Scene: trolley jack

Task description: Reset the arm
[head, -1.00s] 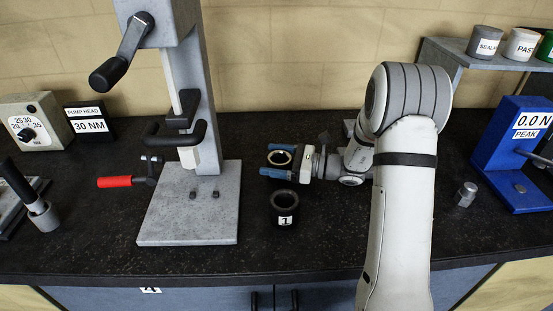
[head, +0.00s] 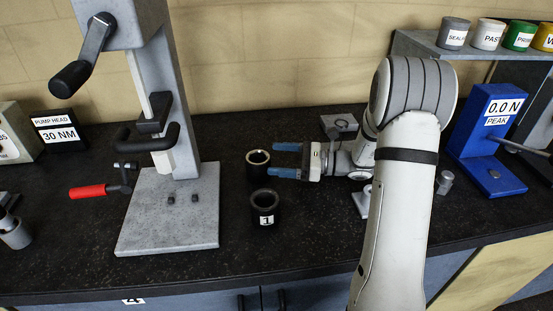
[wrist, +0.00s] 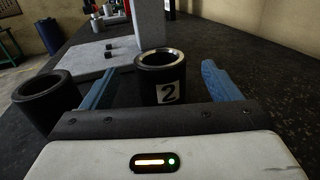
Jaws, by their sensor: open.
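My arm reaches in from the right over the bench. My gripper (head: 276,160) is open, its two blue fingers level and pointing left. A black cup marked 2 (wrist: 158,92) stands upright just ahead of the fingertips; in the head view the same cup (head: 259,176) is left of them, with nothing gripped. A small gap or near touch there is hard to tell. A second black cup, marked 1 (head: 265,208), stands nearer the bench front; it seems to be the left cup (wrist: 45,103) in the wrist view.
A small grey block (head: 338,127) lies behind my gripper. A blue force gauge (head: 484,140), a metal cylinder (head: 445,182) and a shelf (head: 420,45) with tins are at right. The front bench has free room.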

